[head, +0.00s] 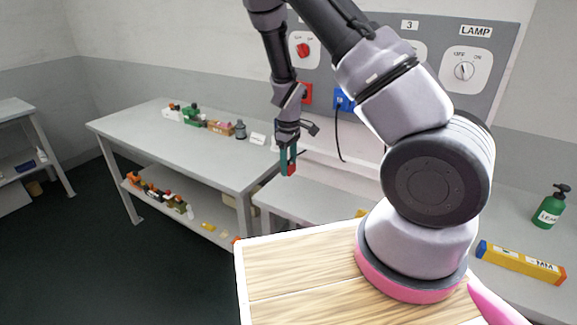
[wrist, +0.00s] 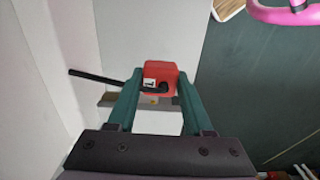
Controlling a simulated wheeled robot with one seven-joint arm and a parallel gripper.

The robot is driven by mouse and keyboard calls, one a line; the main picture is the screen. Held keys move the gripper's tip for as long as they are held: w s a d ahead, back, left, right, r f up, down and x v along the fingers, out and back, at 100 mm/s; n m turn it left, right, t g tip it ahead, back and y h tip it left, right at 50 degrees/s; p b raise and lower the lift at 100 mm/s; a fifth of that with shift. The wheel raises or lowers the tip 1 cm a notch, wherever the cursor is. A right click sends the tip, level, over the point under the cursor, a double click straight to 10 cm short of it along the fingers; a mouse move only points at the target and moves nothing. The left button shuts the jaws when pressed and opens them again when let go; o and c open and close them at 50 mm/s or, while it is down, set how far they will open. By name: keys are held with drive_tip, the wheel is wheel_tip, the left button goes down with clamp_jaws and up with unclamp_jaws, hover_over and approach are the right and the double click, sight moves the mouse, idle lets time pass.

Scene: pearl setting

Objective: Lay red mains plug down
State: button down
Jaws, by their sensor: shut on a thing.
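The red mains plug (wrist: 159,78) is between the two green fingers of my gripper (wrist: 160,95) in the wrist view. It is a small red block with a pale label and a black part on its near face, and a short black rod or cable stub shows at its left. In the head view my gripper (head: 289,165) points down over the lower bench near the back panel, shut on the plug, with only a little red (head: 294,158) visible between the fingers. Whether the plug touches any surface is unclear.
A grey table (head: 185,140) at left holds several small items and a white card. The panel (head: 460,70) carries a red socket (head: 306,93), a blue plug (head: 344,99) with a hanging cable and a LAMP switch.

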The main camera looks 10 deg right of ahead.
sight(289, 194)
wheel_tip(289, 194, down, 2)
drive_tip(key=shift+s+f+m, duration=0.1)
drive_tip(key=shift+f+m, duration=0.1)
drive_tip(key=shift+m, duration=0.4)
drive_tip(key=shift+f, duration=3)
drive_tip(key=shift+f, duration=0.15)
drive_tip(key=shift+c, duration=1.1)
unclamp_jaws()
